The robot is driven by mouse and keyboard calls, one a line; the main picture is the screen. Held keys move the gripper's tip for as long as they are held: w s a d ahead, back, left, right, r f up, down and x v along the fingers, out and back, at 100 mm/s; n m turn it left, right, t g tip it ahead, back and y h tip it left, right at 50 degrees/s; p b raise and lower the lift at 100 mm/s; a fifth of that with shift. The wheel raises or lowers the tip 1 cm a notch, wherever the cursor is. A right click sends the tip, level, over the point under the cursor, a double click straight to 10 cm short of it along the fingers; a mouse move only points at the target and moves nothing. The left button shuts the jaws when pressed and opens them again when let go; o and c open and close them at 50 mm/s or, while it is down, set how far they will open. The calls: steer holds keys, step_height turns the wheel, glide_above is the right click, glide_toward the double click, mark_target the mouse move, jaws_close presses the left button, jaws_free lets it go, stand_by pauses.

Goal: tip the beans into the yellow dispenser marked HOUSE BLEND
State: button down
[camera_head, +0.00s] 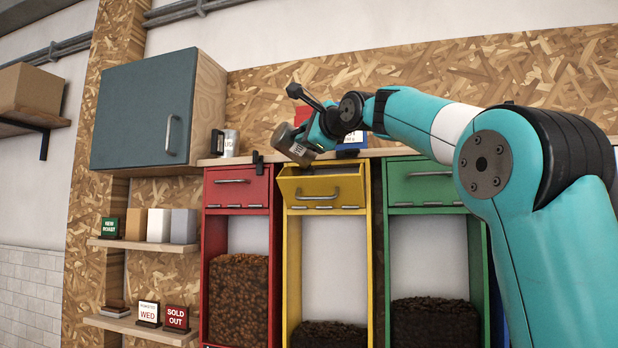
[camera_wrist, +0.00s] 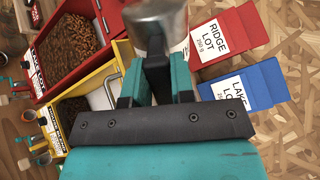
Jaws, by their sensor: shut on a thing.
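The yellow dispenser (camera_head: 350,185) stands between a red and a green one. Its top hopper front leans outward, open at the top, and dark beans show low in its window. The wrist view also shows its yellow frame (camera_wrist: 98,77); the small label there is too small to read surely. My gripper (camera_head: 314,133) is shut on the dark handle of a metal cup (camera_head: 291,147), which is tilted above the yellow hopper, apart from it. The cup's body (camera_wrist: 157,22) fills the top of the wrist view. Its inside is hidden, and no falling beans show.
The red dispenser (camera_head: 213,265) and green dispenser (camera_head: 440,190) flank the yellow one closely. A red bag (camera_wrist: 235,40) and a blue bag (camera_wrist: 245,84) stand behind. A grey cabinet (camera_head: 140,110) hangs at left; another mug (camera_head: 230,143) stands on the ledge.

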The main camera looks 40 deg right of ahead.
mark_target(299, 146)
steer(key=shift+d+r+m, duration=0.2)
steer(key=shift+d+m, duration=0.05)
steer(key=shift+m, duration=0.15)
stand_by(0.8)
steer(key=a+f+n+b, duration=0.1)
steer(key=n, duration=0.1)
steer(key=a+f+n, duration=0.1)
steer(key=f+n, duration=0.1)
steer(key=shift+a+n+b, duration=0.15)
steer(key=shift+n+b, duration=0.15)
steer(key=shift+b, duration=0.05)
steer(key=shift+r, duration=0.3)
steer(key=shift+f, duration=0.1)
steer(key=shift+a+f+n+b, duration=0.2)
steer(key=shift+f+n+b, duration=0.3)
steer(key=shift+n+b, duration=0.15)
steer(key=a+f+n+b, duration=0.4)
steer(key=f+n+b, duration=0.5)
steer(key=n, duration=0.8)
steer(key=b, duration=0.2)
steer(key=shift+w+a+b, duration=0.3)
steer(key=shift+b, duration=0.05)
